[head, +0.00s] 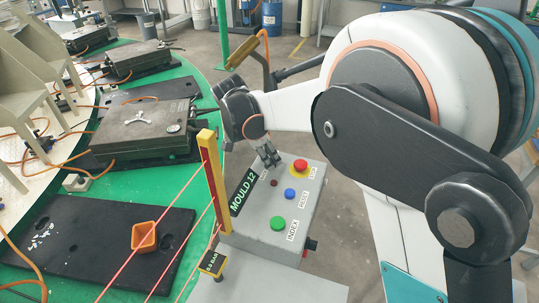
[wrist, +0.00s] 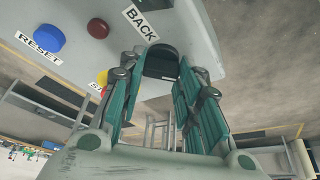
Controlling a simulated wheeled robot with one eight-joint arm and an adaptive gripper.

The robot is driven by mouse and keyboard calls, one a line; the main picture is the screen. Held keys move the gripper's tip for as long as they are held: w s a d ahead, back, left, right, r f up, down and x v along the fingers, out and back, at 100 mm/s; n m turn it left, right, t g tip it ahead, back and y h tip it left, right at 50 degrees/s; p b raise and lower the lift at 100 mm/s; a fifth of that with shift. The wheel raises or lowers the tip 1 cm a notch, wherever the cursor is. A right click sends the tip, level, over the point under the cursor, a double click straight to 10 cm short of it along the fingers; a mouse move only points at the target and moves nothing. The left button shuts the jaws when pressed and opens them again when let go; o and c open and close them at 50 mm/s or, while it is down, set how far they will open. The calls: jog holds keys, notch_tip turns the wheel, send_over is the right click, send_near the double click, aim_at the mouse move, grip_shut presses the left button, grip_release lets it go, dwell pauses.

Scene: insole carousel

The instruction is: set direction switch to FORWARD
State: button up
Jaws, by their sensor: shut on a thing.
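The grey control box (head: 256,235) stands right of the carousel in the head view, marked MOULD 12. My gripper (head: 270,160) is at its far end, pointing down. In the wrist view my gripper (wrist: 165,75) is shut on the black direction switch (wrist: 160,62), which sits between the fingers at the box edge. A BACK label (wrist: 140,22) is beside the switch. No FORWARD label is readable, and I cannot tell which way the switch points. In the head view my gripper hides the switch.
Near my gripper are a red stop button (head: 300,165), a blue reset button (head: 290,193), a green index button (head: 277,223) and a small dark red one (head: 274,183). A yellow post (head: 213,180) with red beams stands left of the box, beside the green carousel (head: 75,205).

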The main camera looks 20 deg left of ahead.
jog(key=shift+s+a, duration=0.15)
jog(key=o, duration=1)
jog(key=shift+a, duration=0.1)
jog(key=shift+o, duration=0.2)
jog(key=shift+d, duration=0.2)
